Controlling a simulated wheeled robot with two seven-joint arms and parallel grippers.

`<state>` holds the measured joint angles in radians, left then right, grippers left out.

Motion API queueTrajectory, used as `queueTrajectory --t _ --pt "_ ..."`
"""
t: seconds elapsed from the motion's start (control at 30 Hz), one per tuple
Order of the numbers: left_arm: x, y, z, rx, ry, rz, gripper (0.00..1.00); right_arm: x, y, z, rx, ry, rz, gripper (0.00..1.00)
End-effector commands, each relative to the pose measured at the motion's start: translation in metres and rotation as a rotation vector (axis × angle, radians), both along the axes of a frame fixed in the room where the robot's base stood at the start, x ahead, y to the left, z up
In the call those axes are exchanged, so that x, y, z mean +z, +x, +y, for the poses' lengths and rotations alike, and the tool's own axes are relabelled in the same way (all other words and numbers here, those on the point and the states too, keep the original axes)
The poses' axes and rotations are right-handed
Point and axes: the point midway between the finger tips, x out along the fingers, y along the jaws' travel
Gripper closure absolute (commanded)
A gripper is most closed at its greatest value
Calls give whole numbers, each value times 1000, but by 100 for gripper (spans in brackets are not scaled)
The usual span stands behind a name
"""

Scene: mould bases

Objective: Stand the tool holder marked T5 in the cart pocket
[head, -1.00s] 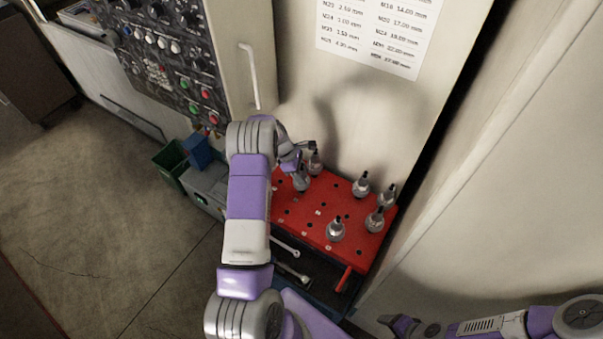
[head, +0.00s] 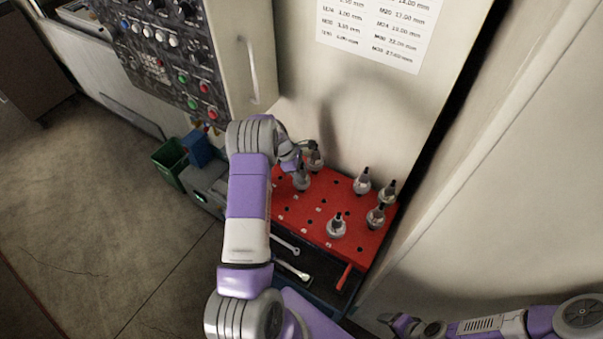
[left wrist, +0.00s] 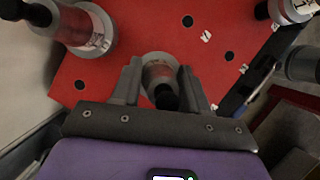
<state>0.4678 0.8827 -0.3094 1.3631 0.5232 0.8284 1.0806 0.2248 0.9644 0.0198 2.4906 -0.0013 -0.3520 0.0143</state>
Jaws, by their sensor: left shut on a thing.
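My left gripper (head: 306,152) is at the back left of the red cart top (head: 318,212). In the left wrist view its fingers (left wrist: 162,85) are shut around a grey tool holder (left wrist: 158,68) with a black top, over the red surface. Whether that holder is seated or raised cannot be told. Two holders, one at the back (head: 315,160) and one in front of it (head: 301,180), are close by the gripper in the head view. No T5 mark is readable. My right arm's end (head: 402,323) is at the bottom right, its jaws unclear.
Several other holders stand towards the right, such as one near the front (head: 337,226). Empty pockets dot the red top between. A machine wall stands behind, with a control panel (head: 165,55) at upper left. A green bin (head: 168,160) is left of the cart.

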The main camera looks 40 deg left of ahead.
Motion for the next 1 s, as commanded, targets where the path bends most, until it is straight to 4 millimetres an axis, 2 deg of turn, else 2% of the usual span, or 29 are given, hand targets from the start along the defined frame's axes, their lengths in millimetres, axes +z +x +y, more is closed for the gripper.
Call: queueTrajectory --t 0.07,0.1,0.27,0.6,1.0 --pt "2 1 0 -1 0 -4 100 0 0 0 0 0 0 31" --pt "2 1 0 -1 0 -4 51 0 0 0 0 0 0 31" --pt "1 1 0 -1 0 -2 27 0 0 0 0 0 0 31" --pt "2 -2 1 0 0 4 26 0 0 0 0 0 0 31" --pt "58 -12 22 0 1 -2 26 0 0 0 0 0 0 31"
